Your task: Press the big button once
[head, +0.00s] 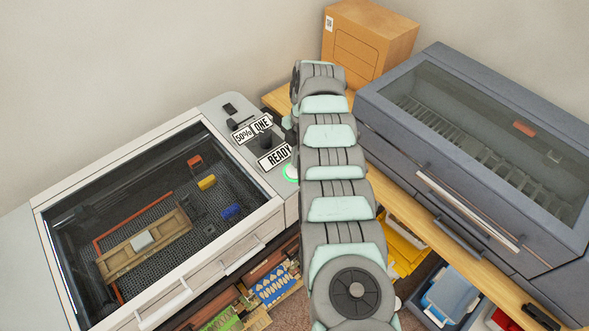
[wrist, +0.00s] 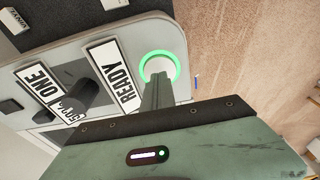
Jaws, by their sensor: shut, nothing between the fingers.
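The big button (wrist: 157,67) is a round pale button with a glowing green ring, next to the READY label (wrist: 113,77) on the machine's control panel. In the head view the button (head: 291,173) shows partly, at the panel's right edge beside my arm. My gripper (wrist: 158,80) is shut and empty. In the wrist view its fingertips overlap the button's lower middle. I cannot tell whether they touch it or hover just above. In the head view my arm hides the gripper.
The white machine (head: 190,277) has a glass lid with parts inside. Its panel also has a dark knob (wrist: 82,97) and labels reading "50%" and "ONE". A grey glass-fronted cabinet (head: 480,150) stands at right, a cardboard box (head: 375,40) at the back.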

